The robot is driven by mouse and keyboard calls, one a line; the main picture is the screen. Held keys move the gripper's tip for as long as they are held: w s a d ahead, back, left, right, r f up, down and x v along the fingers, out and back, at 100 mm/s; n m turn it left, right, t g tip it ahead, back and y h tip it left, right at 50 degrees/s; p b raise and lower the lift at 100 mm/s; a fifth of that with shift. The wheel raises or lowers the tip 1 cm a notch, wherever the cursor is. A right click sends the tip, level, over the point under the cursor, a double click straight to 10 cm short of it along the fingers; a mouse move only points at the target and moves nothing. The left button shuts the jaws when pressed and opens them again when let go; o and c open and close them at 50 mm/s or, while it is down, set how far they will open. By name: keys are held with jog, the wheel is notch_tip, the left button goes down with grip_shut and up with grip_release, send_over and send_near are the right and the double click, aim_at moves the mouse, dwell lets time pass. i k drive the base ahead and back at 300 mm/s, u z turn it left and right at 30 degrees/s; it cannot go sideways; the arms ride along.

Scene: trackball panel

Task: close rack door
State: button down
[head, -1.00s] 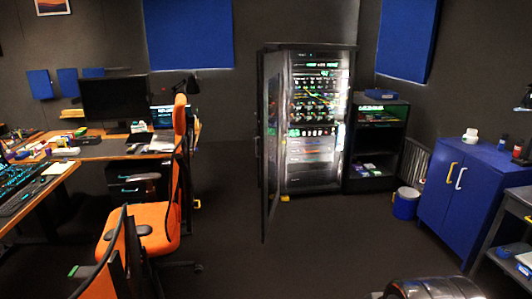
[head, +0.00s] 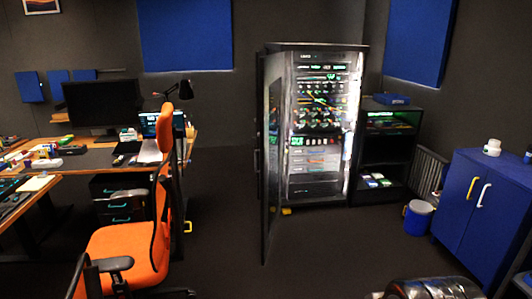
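The server rack (head: 320,190) stands against the back wall, right of centre, lit inside and full of equipment. Its glass door (head: 271,160) is hinged on the left and stands wide open, swung out toward me with its free edge nearest. A handle shows on the door's left side. Part of my arm (head: 432,288) shows at the bottom right edge. My gripper's fingers are not in view.
An open black shelf (head: 385,155), a blue bin (head: 418,218) and a blue cabinet (head: 484,212) stand at the right. The dark floor (head: 340,248) before the rack is clear.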

aim_at(272, 66)
jog(key=i, duration=2.8)
jog(key=u, duration=2.45)
